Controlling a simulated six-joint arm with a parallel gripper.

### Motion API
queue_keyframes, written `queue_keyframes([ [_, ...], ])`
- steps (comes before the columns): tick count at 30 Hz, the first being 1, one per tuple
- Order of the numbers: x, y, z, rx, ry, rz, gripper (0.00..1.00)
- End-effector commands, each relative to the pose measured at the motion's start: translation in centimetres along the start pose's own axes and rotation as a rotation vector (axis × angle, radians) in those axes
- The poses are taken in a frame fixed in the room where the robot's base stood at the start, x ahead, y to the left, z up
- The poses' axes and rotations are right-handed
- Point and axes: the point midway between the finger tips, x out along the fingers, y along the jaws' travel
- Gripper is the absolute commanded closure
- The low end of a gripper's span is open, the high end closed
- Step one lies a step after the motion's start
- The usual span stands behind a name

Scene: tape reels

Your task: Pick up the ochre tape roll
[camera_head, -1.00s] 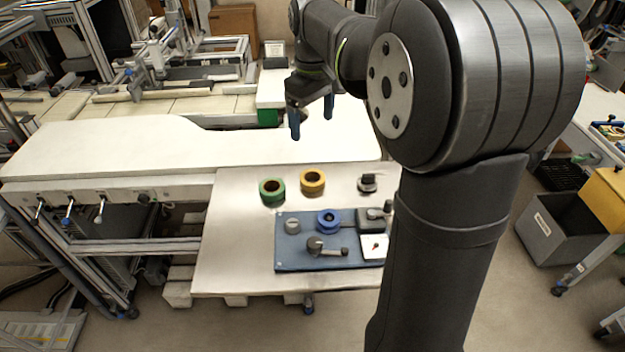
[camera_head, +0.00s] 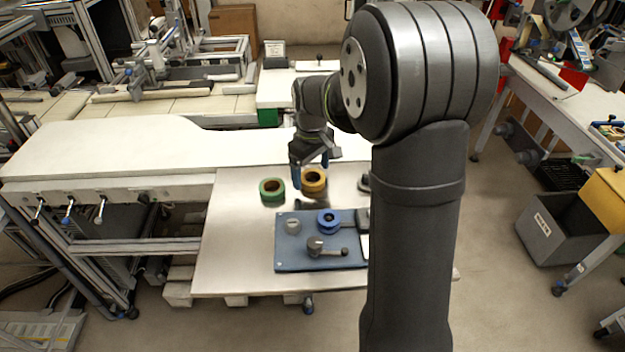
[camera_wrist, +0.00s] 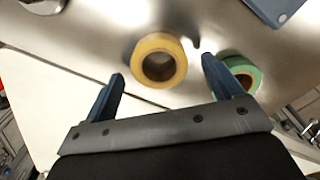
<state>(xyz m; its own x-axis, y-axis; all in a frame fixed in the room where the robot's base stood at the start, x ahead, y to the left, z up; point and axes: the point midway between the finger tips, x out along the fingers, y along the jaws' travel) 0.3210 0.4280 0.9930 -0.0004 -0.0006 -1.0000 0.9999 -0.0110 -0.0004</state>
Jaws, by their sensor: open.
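The ochre tape roll (camera_head: 313,187) lies flat on the table, just right of the green tape roll (camera_head: 271,196). My gripper (camera_head: 311,176) is open and empty above the ochre roll, with its blue fingers pointing down. In the wrist view the ochre roll (camera_wrist: 159,66) lies ahead of and between the two fingertips of my gripper (camera_wrist: 163,68). The green roll (camera_wrist: 240,75) shows beside the right finger, partly hidden by it. In the head view my fingers hide a little of the ochre roll's rim.
A blue board (camera_head: 290,258) with a blue reel (camera_head: 328,221) and a dark handled part (camera_head: 324,246) lies nearer the table's front. My arm hides the board's right side. The table left of the rolls (camera_head: 232,225) is clear.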

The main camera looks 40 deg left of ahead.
Motion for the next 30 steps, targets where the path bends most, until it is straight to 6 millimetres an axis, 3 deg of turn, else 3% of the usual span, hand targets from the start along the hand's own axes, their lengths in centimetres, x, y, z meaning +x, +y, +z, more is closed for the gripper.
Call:
queue_keyframes([
  [10,0.96,-0.01,0.01,0.0,0.001,0.001,0.15],
  [15,0.94,-0.01,0.01,0.0,0.001,0.001,0.49],
  [18,0.93,0.0,0.01,0.0,0.001,0.001,0.64],
  [30,0.08,0.01,-0.01,0.0,0.002,0.001,0.64],
])
